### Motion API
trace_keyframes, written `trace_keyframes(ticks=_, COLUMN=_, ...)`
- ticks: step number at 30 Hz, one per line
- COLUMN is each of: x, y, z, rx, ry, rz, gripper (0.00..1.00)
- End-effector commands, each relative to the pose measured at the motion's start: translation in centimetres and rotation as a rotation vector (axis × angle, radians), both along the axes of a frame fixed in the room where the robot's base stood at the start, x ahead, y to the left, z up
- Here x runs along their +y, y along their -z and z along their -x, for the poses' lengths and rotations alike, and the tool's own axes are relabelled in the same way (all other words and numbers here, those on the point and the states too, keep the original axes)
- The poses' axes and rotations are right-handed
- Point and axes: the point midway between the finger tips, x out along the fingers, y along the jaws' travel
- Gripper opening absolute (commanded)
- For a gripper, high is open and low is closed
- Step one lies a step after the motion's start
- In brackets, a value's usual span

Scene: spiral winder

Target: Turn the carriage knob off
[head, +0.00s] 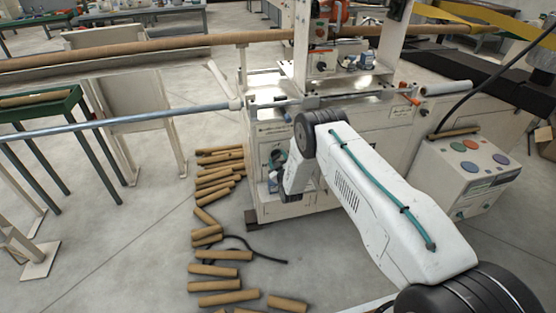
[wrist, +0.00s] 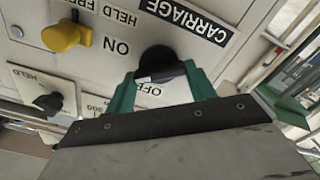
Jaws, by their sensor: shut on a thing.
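The black round carriage knob (wrist: 160,64) is on the pale machine panel, below the CARRIAGE label (wrist: 186,20) in the wrist view. The lettering appears upside down. ON is printed to the knob's upper left and OFF just below it. A small pale mark shows at the knob's lower left edge; I cannot tell for sure which way the knob points. My gripper (wrist: 162,84) has its green fingers on either side of the knob and is shut on it. In the head view my arm hides most of this panel and the knob.
A yellow knob (wrist: 61,37) and another black knob (wrist: 48,103) sit on the same panel, left of my gripper. Cardboard tubes (head: 220,270) lie on the floor left of the machine cabinet (head: 300,205). A control box (head: 466,170) with coloured buttons stands at right.

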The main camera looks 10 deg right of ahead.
Motion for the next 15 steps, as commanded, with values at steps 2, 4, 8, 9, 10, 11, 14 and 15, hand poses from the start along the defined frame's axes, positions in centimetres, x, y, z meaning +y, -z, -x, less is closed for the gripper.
trace_keyframes(ticks=2, x=0.1, y=-0.04, z=-0.05, rx=-0.002, ry=-0.001, rz=0.07, gripper=0.32)
trace_keyframes(ticks=4, x=0.13, y=-0.02, z=-0.05, rx=-0.002, ry=-0.001, rz=0.137, gripper=0.32)
trace_keyframes(ticks=8, x=0.17, y=0.01, z=-0.06, rx=-0.002, ry=-0.001, rz=0.26, gripper=0.32)
trace_keyframes(ticks=9, x=0.18, y=0.02, z=-0.06, rx=-0.002, ry=-0.001, rz=0.298, gripper=0.32)
trace_keyframes(ticks=10, x=0.19, y=0.02, z=-0.06, rx=-0.002, ry=-0.001, rz=0.326, gripper=0.32)
trace_keyframes(ticks=11, x=0.2, y=0.03, z=-0.06, rx=-0.002, ry=-0.001, rz=0.355, gripper=0.32)
trace_keyframes(ticks=14, x=0.23, y=0.07, z=-0.07, rx=-0.001, ry=-0.001, rz=0.45, gripper=0.32)
trace_keyframes(ticks=15, x=0.24, y=0.07, z=-0.07, rx=-0.001, ry=-0.001, rz=0.488, gripper=0.32)
